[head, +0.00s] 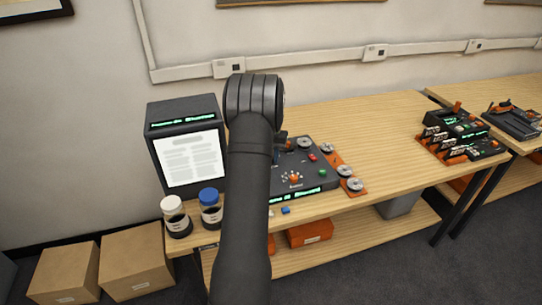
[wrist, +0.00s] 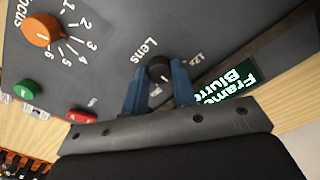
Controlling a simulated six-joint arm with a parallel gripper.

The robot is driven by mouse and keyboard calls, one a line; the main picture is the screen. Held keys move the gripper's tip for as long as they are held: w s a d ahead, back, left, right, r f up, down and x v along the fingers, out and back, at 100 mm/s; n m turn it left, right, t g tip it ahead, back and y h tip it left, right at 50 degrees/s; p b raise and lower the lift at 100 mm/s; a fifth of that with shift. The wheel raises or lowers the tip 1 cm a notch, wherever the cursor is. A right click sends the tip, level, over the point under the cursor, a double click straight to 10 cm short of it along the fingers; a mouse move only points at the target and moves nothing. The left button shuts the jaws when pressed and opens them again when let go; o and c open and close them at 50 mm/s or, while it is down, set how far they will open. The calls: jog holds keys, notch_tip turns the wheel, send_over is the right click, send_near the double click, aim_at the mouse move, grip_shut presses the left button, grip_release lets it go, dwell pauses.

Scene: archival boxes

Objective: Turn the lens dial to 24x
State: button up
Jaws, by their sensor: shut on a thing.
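The lens dial (wrist: 158,65) is a small black knob beside the word "Lens" on the dark console (wrist: 110,60). My gripper (wrist: 158,80) has its blue fingers on either side of the knob and is shut on it. A short pale mark shows near the knob, and a partly legible label to its right looks like "12x". I cannot read 24x or tell the setting. In the head view my arm hides the gripper and dial; the console (head: 318,178) shows to the right of the arm.
An orange focus knob (wrist: 42,32), a green button (wrist: 27,89) and a red button (wrist: 82,117) sit on the console. A small screen (wrist: 228,84) reads "Frame" and "Blurre", cut off. A reader display (head: 188,160) and two jars (head: 211,216) stand left of the arm.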

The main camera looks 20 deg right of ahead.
dwell(0.5)
jog(key=o, duration=1)
notch_tip(320, 180, up, 18)
jog(key=shift+f, duration=0.25)
jog(key=shift+f, duration=0.1)
notch_tip(320, 180, down, 17)
jog(key=shift+f, duration=0.2)
jog(key=shift+r, duration=0.1)
